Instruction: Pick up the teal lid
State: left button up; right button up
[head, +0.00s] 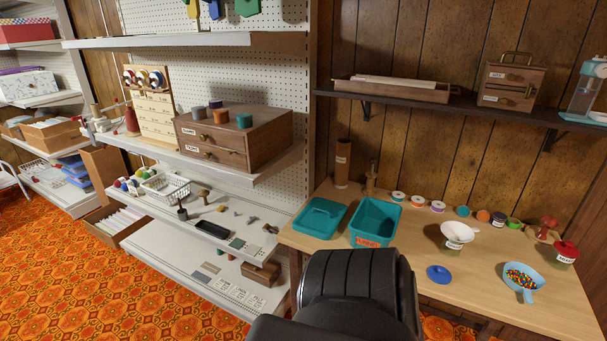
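The teal lid (319,218) lies flat on the left end of the wooden table, with a raised handle on its top. Just to its right stands an open teal bin (376,222) with an orange label on its front. The lid is beside the bin, not on it. A dark link of my own arm rises at the bottom middle, in front of the table's near edge and below the lid and bin. Neither of my grippers shows, so I see no fingers near the lid.
The wooden table (465,291) also bears a blue lid (438,274), a white funnel (457,234), a light-blue scoop of beads (524,282) and several small spools behind. A brown upright tube (343,163) stands behind the teal lid. White shelving (262,195) adjoins the table's left end.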

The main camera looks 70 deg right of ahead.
aim_at(321, 218)
jog(key=z, duration=0.35)
jog(key=i, duration=0.7)
jog(key=z, duration=1.25)
jog(key=i, duration=0.5)
jog(key=z, duration=0.5)
